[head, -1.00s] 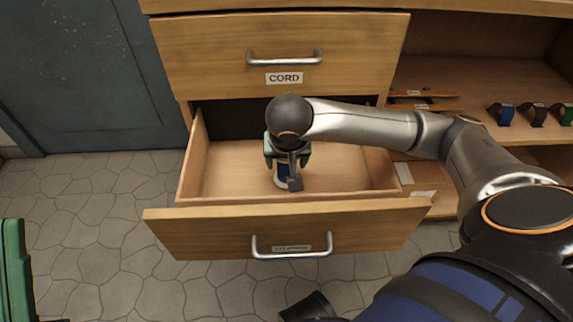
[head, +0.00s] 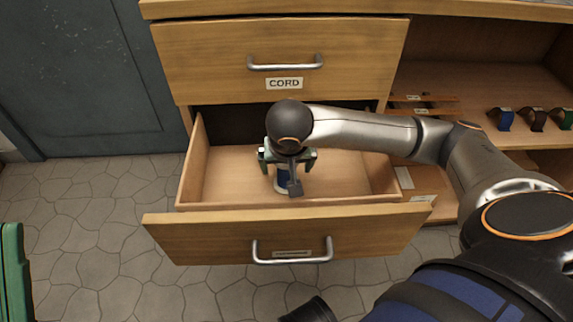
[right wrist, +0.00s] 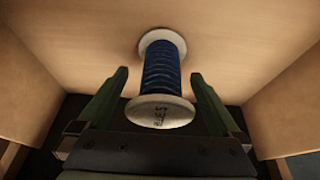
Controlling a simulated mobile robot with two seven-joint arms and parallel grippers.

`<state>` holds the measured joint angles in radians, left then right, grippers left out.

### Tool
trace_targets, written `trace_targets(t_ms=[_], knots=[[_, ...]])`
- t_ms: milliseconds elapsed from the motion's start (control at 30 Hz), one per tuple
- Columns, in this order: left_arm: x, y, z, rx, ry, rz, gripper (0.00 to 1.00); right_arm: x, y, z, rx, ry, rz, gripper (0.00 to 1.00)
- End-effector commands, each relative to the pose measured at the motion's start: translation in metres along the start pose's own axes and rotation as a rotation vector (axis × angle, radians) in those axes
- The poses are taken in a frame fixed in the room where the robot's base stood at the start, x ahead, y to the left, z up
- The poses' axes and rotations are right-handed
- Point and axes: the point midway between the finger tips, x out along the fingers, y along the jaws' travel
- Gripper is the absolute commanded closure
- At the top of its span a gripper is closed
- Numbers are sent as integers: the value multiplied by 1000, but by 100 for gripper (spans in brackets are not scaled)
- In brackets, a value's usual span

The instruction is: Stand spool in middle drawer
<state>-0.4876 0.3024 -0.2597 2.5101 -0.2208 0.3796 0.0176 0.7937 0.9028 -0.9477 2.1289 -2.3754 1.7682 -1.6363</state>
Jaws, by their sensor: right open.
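The middle drawer (head: 200,238) is pulled out below the drawer labelled CORD. My left gripper is out of view.
The CORD drawer (head: 283,85) above is shut. Open shelves (head: 470,85) at the right hold strips and several small coloured rolls. A green object (head: 12,270) stands at the left edge. The drawer floor around the spool is clear.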

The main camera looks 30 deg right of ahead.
Motion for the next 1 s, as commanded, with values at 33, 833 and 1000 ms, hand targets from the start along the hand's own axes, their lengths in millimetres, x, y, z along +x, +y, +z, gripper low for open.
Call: trace_targets(t_ms=[33,833,1000], knots=[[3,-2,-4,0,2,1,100,-10,-1,-2,0,2,-3,0],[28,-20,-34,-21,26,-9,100,-120,0,0,0,0,0,0],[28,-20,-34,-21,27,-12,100,-120,0,0,0,0,-1,0]])
